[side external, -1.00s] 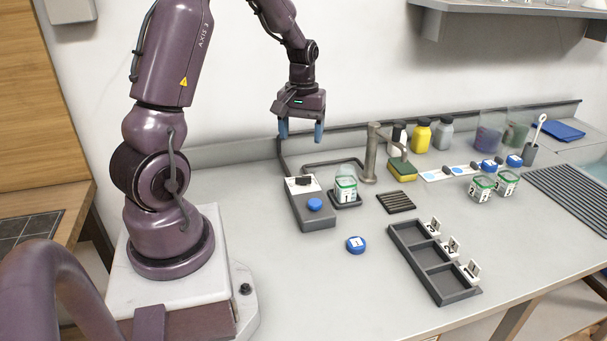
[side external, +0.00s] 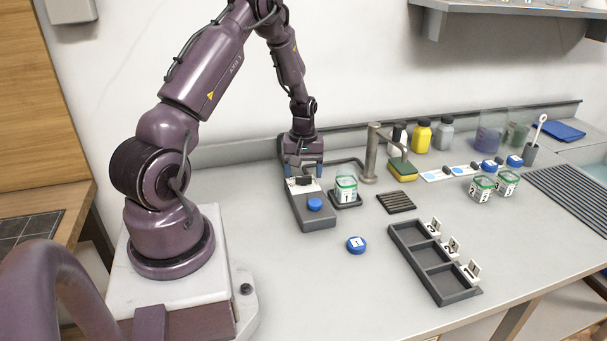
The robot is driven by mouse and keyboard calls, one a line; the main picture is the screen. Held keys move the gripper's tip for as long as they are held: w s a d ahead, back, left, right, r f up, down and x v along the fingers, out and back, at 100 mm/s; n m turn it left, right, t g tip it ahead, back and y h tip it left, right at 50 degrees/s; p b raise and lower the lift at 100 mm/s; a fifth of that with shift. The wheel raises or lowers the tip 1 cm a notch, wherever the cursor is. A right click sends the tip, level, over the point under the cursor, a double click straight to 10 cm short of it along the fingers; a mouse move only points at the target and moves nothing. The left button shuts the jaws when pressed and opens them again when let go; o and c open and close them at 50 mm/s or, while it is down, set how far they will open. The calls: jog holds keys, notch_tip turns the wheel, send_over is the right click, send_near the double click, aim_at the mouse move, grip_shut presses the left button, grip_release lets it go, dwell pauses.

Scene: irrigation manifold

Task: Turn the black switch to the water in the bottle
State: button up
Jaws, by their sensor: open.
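The black switch (side external: 304,181) sits on a white plate at the back of a grey control box (side external: 318,224). The box has a blue round button (side external: 315,204) at its front. My gripper (side external: 305,173) points down right at the back of the box. Its blue fingers are apart, one on each side of the switch, and I cannot tell whether they touch it. A clear bottle (side external: 346,190) with a green band and a numbered label stands on a small dark pad beside the box. Its water level is too small to tell.
A tap (side external: 371,155) stands behind the bottle. A blue lid (side external: 356,245) lies in front. A dark tray (side external: 408,235) with number tags is at right. Two more green-banded jars (side external: 482,188) (side external: 507,183) stand farther right. The front counter is mostly clear.

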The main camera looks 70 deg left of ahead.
jog(key=shift+f, duration=0.7)
jog(key=c, duration=0.9)
jog(key=shift+m, duration=0.4)
jog(key=m, duration=0.3)
jog(key=shift+m, duration=0.4)
jog(key=m, duration=0.5)
jog(key=shift+w, duration=0.1)
